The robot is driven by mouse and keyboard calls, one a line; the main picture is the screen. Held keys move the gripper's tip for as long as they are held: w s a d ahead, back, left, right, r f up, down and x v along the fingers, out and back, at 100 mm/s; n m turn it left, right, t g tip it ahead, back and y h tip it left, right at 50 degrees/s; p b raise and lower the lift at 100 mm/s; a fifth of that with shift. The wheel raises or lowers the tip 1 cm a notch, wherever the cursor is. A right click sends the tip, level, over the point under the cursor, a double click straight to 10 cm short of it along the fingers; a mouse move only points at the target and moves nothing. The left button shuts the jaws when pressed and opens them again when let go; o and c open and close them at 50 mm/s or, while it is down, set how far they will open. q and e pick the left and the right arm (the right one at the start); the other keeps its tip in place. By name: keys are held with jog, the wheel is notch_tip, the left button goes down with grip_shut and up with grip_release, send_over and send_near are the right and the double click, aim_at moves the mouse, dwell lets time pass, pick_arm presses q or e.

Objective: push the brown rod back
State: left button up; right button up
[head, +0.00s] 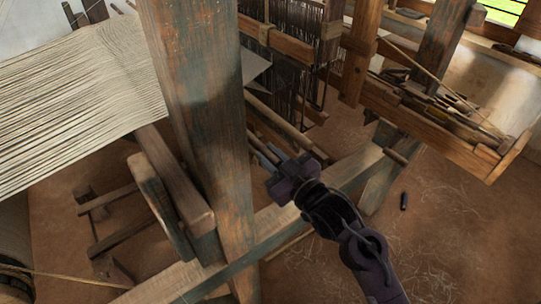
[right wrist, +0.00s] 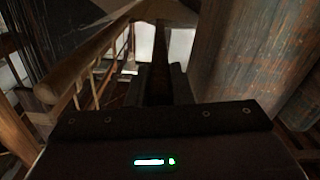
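A long brown rod (head: 277,122) runs slantwise behind the thick upright post in the head view. A brown rod also slants through the left of the right wrist view (right wrist: 88,60); I cannot tell whether it is the same one. My right gripper (head: 262,152) points up and left, close to the post and just in front of the rod. In the right wrist view its fingers (right wrist: 158,82) stand apart, with a dark bar (right wrist: 160,50) showing between them. I cannot tell whether the fingers touch that bar. My left gripper is out of view.
The thick wooden post (head: 200,110) stands directly left of my right gripper. A low beam (head: 270,222) crosses beneath it. Striped cloth (head: 70,100) stretches at the left. A wooden tray of tools (head: 505,160) is at the right.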

grip_shut()
jog(key=shift+s+a, duration=0.5)
jog(key=shift+a, duration=0.2)
jog(key=o, duration=0.5)
grip_release()
jog(key=shift+a, duration=0.1)
